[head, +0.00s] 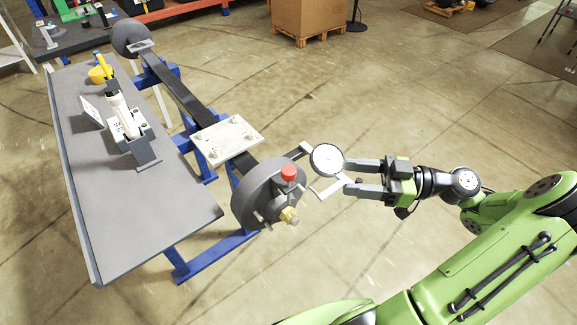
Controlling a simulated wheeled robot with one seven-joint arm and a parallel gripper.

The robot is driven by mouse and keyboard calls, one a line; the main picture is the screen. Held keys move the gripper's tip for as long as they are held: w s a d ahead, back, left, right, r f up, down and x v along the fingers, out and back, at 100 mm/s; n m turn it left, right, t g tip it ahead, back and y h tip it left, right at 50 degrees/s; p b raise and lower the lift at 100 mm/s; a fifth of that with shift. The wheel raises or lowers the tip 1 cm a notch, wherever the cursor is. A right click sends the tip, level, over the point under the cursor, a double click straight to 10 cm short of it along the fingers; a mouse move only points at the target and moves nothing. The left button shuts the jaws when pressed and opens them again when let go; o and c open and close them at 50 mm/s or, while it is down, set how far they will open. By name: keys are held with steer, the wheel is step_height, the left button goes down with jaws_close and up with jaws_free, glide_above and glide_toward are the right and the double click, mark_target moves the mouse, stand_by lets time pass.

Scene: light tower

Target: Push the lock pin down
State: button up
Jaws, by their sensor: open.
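A dark grey drum-shaped end piece (255,192) sits at the near end of a long dark mast. It carries an upright red-capped knob (289,173) on top and a yellow knob (288,215) at its lower front. The red-capped one may be the lock pin; I cannot tell for sure. My gripper (345,175) is open, to the right of the red knob and apart from it. A round white-faced disc (327,159) shows at the gripper's upper fingertip. I cannot tell whether they touch. No object shows held between the fingers.
The mast (178,90) rests on blue stands (205,258). A pale plate (229,140) lies across it. A pale bracket (328,190) lies near my lower finger. A grey table (150,215) with tools stands at left.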

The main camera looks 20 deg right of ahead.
mark_target(289, 170)
steer(key=b+x, duration=0.2)
steer(key=x, duration=1.2)
steer(key=shift+d+f, duration=0.1)
jaws_close()
